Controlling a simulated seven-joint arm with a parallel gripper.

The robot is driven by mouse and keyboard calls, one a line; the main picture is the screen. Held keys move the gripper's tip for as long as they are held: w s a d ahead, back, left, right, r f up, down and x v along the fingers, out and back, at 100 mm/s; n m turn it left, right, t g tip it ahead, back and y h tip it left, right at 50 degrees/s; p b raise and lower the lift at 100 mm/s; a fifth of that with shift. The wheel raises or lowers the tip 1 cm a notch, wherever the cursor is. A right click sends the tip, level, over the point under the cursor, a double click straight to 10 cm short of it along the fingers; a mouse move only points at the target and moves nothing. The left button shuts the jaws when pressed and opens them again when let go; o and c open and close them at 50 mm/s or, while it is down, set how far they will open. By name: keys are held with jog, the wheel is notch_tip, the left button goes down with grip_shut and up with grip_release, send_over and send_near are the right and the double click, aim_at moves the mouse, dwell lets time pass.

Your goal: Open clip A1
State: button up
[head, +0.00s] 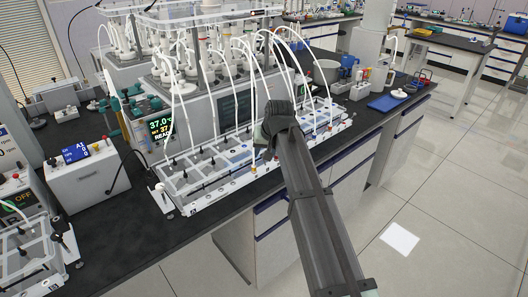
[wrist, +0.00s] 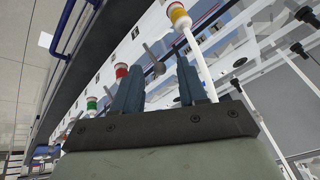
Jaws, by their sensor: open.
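My gripper (head: 277,122) is over the front edge of a long white rack (head: 215,192) with tubes and black-tipped parts. In the wrist view its two blue-grey fingers (wrist: 158,72) stand apart with a gap between them. A small grey rounded knob on a stem (wrist: 154,62) shows in line with this gap; I cannot tell how far beyond the fingertips it is. A red-banded white cap (wrist: 121,70) is beside the left finger, and a yellow-and-red one (wrist: 179,15) is beyond the right finger. No label reading A1 can be made out, so I cannot tell which part is clip A1.
A reactor bath with a green display (head: 160,126) and white tubes stands behind the rack. A control box (head: 88,178) and another rack (head: 30,245) are on the left. A blue tray (head: 388,103) lies on the right of the dark bench.

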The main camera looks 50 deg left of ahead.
jog(key=shift+c, duration=0.4)
grip_shut()
jog(key=shift+d, duration=0.1)
jog(key=shift+s+d+f+y, duration=0.1)
jog(key=shift+d+y, duration=0.6)
jog(key=shift+y, duration=0.3)
jog(key=shift+d+f+m+y, duration=0.1)
jog(key=shift+d+f+y, duration=0.35)
jog(key=shift+y, duration=1)
jog(key=shift+d+f+m+y, duration=0.15)
jog(key=shift+d+y, duration=0.55)
jog(key=shift+y, duration=0.8)
jog(key=shift+d+f+m+y, duration=0.1)
jog(key=shift+d+f+y, duration=0.35)
jog(key=shift+y, duration=1)
jog(key=shift+d, duration=0.15)
